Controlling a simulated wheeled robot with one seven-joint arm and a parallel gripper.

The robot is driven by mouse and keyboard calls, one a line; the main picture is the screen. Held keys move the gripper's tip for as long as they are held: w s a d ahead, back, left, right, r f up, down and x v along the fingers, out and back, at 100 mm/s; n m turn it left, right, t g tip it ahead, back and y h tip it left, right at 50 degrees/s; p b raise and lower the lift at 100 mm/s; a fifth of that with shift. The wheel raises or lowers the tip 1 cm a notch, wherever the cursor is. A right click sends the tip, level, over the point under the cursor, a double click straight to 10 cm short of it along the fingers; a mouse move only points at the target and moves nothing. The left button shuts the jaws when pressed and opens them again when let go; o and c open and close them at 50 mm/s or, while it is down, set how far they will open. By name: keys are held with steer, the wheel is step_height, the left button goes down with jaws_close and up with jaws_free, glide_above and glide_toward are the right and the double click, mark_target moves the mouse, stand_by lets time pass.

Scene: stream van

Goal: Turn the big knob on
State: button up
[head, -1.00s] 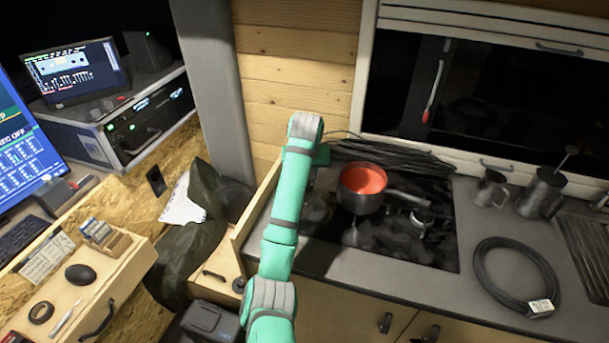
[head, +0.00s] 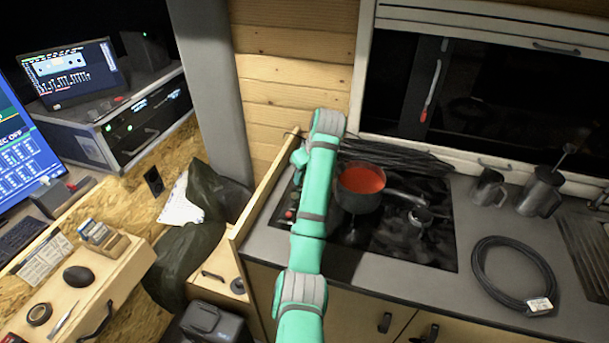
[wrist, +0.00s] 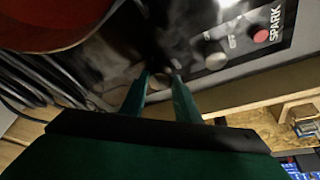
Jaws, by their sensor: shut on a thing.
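My gripper (wrist: 161,78) has its two green fingers over the stove's dark top in the wrist view. The fingers are close together on a small, dim, brownish round thing that looks like a knob (wrist: 160,84); the fingers partly hide it and its turn position cannot be read. A smaller silver knob (wrist: 215,60) with an OFF mark sits to the right, apart from the fingers. In the head view my arm covers the fingertips and most of the knobs at the left end of the stove (head: 408,242).
A red button (wrist: 260,35) marked SPARK is right of the knobs. Black cables (head: 400,157) lie behind. A wooden side panel (head: 262,190) borders the left.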

steer(key=shift+w+r, duration=0.1)
steer(key=shift+w, duration=0.05)
steer(key=o, duration=1)
steer(key=shift+o, duration=0.2)
steer(key=shift+a, duration=0.15)
